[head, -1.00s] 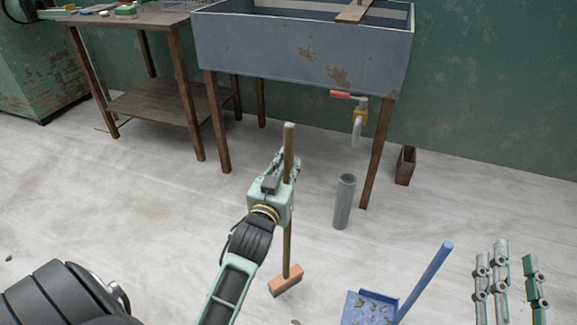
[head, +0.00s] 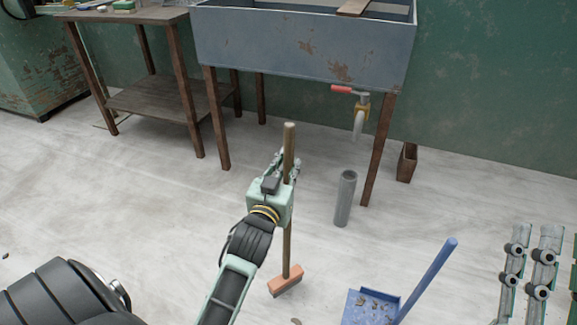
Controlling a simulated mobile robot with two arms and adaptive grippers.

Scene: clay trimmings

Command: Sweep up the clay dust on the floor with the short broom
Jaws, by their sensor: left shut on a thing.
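The short broom (head: 287,250) stands upright, its wooden handle rising from a reddish-brown head (head: 285,281) at floor level in the head view. My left gripper (head: 286,172) is shut around the upper handle, just below its top end. A blue dustpan (head: 385,300) with a long tilted handle lies right of the broom head, with several brown bits in it. Small brown bits of clay (head: 296,321) lie on the floor near the bottom edge and at the far left. My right gripper (head: 548,238) is partly in view at the lower right, fingers spread and empty.
A grey pipe (head: 344,200) stands upright on the floor under the blue-grey sink (head: 300,45). The pale floor (head: 110,210) at left is mostly clear.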

